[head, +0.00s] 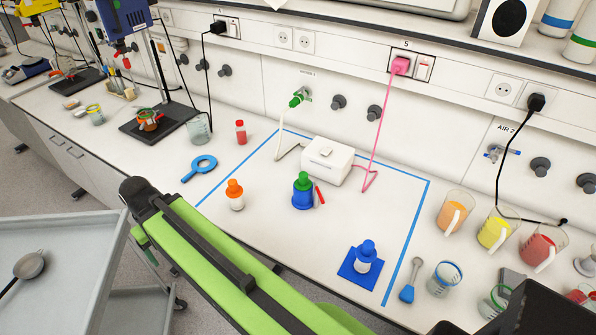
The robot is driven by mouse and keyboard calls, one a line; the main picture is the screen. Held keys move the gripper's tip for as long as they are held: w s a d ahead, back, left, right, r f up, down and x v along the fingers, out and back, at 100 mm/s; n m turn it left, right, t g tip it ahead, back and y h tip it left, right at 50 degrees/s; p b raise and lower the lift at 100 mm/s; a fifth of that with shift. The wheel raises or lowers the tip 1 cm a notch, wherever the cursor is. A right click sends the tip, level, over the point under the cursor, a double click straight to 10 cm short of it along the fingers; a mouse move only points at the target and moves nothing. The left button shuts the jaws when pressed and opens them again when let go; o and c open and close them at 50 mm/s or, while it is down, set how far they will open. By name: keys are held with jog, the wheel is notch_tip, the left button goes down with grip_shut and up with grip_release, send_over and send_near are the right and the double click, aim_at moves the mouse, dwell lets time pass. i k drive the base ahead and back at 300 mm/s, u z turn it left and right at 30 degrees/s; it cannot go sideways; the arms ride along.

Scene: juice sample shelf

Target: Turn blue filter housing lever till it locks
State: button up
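A blue cylindrical body (302,201) with a green top stands upright on the bench, inside the area marked with blue tape. It looks like the blue filter housing. A small red lever-like piece (319,196) sticks up at a tilt on its right side. Whether it is locked cannot be told at this size. My green and black arm crosses the lower left foreground, in front of the bench and apart from the housing. My gripper's fingertips do not show, so whether it is open or shut is not visible.
A white box (327,160) stands behind the housing, with a pink cable (377,125) beside it. An orange-capped bottle (235,195) is to the left. Juice beakers (494,232) stand further right. Bench in front of the housing is clear.

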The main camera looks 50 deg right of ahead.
aim_at(323, 202)
jog(key=z, duration=0.95)
jog(key=k, duration=1.3)
jog(key=u, duration=0.65)
jog(key=i, duration=1.4)
jog(key=u, duration=0.95)
